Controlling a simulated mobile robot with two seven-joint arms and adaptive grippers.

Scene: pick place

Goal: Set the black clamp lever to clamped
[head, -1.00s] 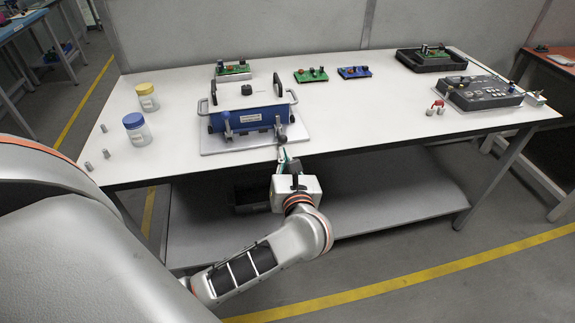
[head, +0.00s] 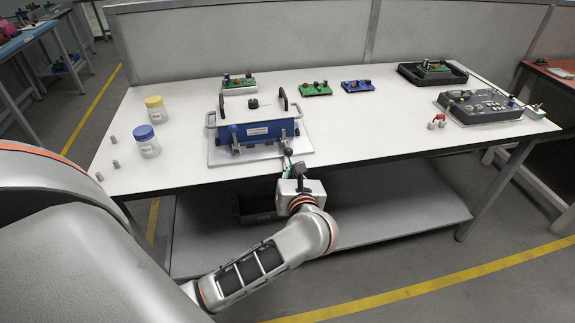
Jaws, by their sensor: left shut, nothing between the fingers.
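The blue clamping fixture (head: 258,130) with a white top stands on a pale base plate (head: 215,157) on the table. Two black upright parts rise at the left (head: 222,106) and right (head: 283,99) of its top, and a black knob (head: 253,104) sits on the top. Two clamp levers stand on its front, at the left (head: 234,136) and right (head: 286,131). My left gripper (head: 288,160) is shut and empty just in front of the right front lever; whether they touch I cannot tell. My right gripper is out of view.
Jars with a yellow lid (head: 156,109) and a blue lid (head: 146,141) stand left, near small grey cylinders (head: 115,163). Circuit boards (head: 315,89) lie behind. A black tray (head: 432,73) and grey panel (head: 485,106) are at right. The table's front middle is clear.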

